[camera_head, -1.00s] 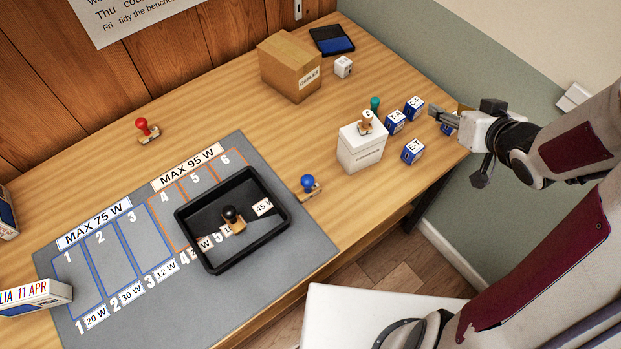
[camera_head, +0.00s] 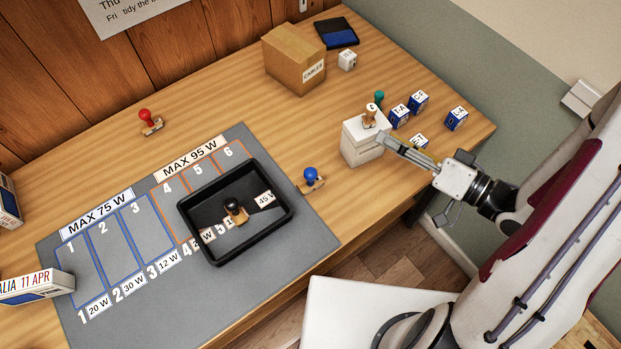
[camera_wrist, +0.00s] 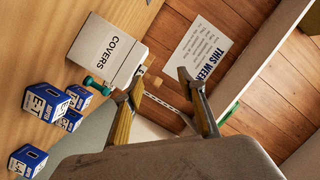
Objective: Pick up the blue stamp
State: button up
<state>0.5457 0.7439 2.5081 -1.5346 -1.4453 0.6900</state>
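The blue stamp (camera_head: 311,174) stands on the bare wood between the black tray and the white box in the head view. It has a round blue knob on a wooden base. My gripper (camera_head: 386,140) is to its right, by the front right side of the white box, clearly apart from the stamp. In the wrist view, the two fingers of my gripper (camera_wrist: 160,76) are spread with nothing between them. The blue stamp does not show in the wrist view.
The white covers box (camera_head: 362,147), with a wooden stamp (camera_head: 370,116) on top, stands right beside my fingers. The black tray (camera_head: 280,225) sits left of the blue stamp.

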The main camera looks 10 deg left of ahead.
aim_at(310, 175)
jog(key=s+a+f+n+g, duration=0.1)
jog(key=s+a+f+n, duration=0.1)
jog(key=a+f+n, duration=0.1)
jog(key=s+a+f+n+g, duration=0.1)
jog(key=a+f+n+g, duration=0.1)
jog(key=a+f+n, duration=0.1)
jog(key=s+a+f+n+g+y, duration=0.1)
jog(key=s+a+f+n+g, duration=0.1)
jog(key=a+f+n, duration=0.1)
jog(key=shift+s+a+f, duration=0.15)
jog(key=shift+s, duration=0.15)
jog(key=shift+a, duration=0.1)
jog(key=shift+x, duration=1.2)
jog(key=shift+a, duration=0.1)
jog(key=shift+x, duration=2.5)
grip_shut()
